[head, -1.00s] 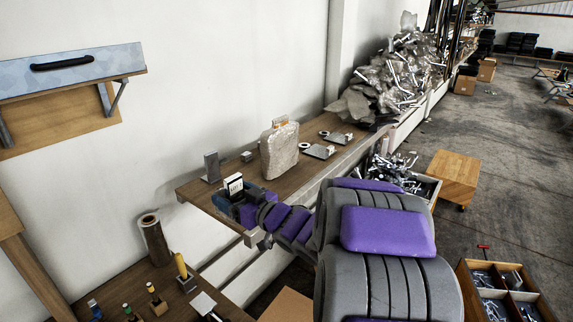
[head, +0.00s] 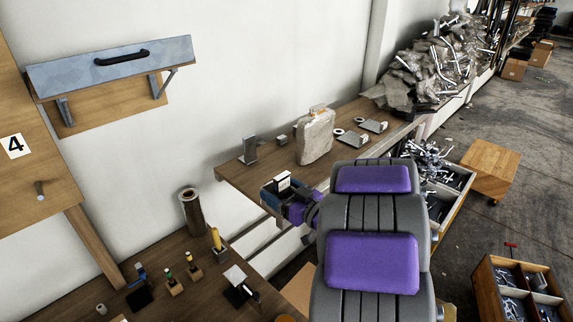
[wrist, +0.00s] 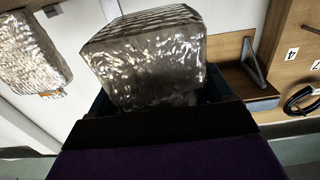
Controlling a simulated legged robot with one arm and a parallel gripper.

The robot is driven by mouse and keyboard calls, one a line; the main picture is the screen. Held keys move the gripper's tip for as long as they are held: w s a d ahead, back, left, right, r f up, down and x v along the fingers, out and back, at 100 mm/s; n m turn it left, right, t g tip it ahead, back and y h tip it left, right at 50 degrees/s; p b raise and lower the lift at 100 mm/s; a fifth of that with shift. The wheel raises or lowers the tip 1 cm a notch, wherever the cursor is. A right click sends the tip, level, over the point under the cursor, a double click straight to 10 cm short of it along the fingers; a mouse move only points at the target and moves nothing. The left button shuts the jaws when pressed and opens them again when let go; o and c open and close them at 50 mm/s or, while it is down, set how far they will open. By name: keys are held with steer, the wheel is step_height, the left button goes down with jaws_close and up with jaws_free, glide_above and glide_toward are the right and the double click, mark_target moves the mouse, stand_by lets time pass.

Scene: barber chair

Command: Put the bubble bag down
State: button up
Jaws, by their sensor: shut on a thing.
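My gripper (head: 284,187) is shut on a silvery, crinkled bubble bag (wrist: 150,62), which fills the middle of the wrist view between the jaws. In the head view only a small pale and dark part shows at the jaws, and the rest of the held bag is hard to make out. The gripper appears over the front left corner of the wooden shelf (head: 236,174); whether the bag touches the shelf cannot be told. A second wrapped bag (head: 316,138) with an orange label stands upright on the shelf, beyond the gripper; a similar bag (wrist: 32,58) shows at left in the wrist view.
A grey metal bracket (head: 249,151) and small metal plates (head: 374,126) stand on the shelf. A heap of wrapped parts (head: 435,70) covers its far end. A lower workbench (head: 150,265) with tools is at left. Open bins (head: 515,290) stand at right.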

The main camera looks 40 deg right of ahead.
steer(key=shift+w+a+r+p, duration=0.1)
steer(key=shift+a+r+p, duration=0.15)
steer(key=shift+p, duration=0.4)
steer(key=shift+w+d+f, duration=0.1)
steer(key=shift+w+f, duration=0.05)
steer(key=shift+w, duration=0.05)
steer(key=w+d, duration=0.3)
steer(key=w+d+f, duration=0.1)
steer(key=w+d, duration=0.2)
steer(key=w+d+p, duration=0.1)
steer(key=w+d, duration=0.2)
steer(key=shift+w+f, duration=0.2)
steer(key=shift+w, duration=0.1)
steer(key=shift+f+b, duration=0.3)
step_height(320, 180, down, 3)
steer(key=b, duration=0.3)
steer(key=shift+f, duration=0.1)
steer(key=o, duration=0.9)
steer(key=s+d+p, duration=0.1)
steer(key=s, duration=1.1)
steer(key=shift+d+p, duration=0.35)
steer(key=shift+p, duration=0.05)
